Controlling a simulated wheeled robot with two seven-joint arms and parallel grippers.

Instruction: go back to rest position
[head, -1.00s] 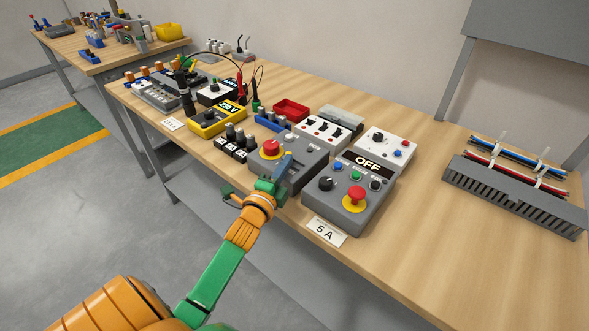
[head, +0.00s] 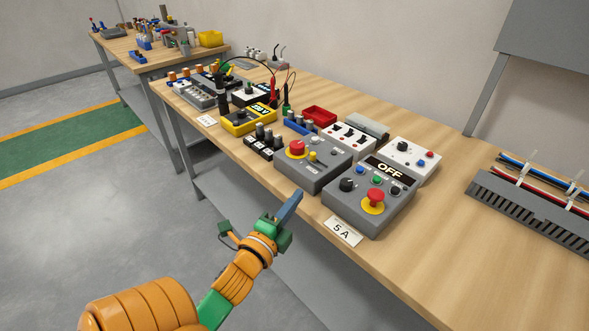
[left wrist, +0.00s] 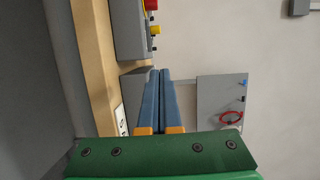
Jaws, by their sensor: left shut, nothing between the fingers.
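My left gripper (head: 289,207) is in front of the bench's front edge in the head view, with its blue fingers pointing up and toward the bench. The fingers are together and hold nothing; they also show closed in the left wrist view (left wrist: 160,85). Just beyond them on the bench stand a grey control box with a red knob (head: 310,165) and a grey box with an OFF display and a red emergency button (head: 345,205). I see a clear gap to the boxes in the picture. My right gripper is in neither view.
The wooden workbench (head: 450,250) runs diagonally and carries a yellow meter (head: 240,122), a red tray (head: 318,115) and a grey slotted wire duct (head: 510,205). A "5 A" card (head: 343,231) lies at the front edge. Open grey floor (head: 90,230) lies to the left.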

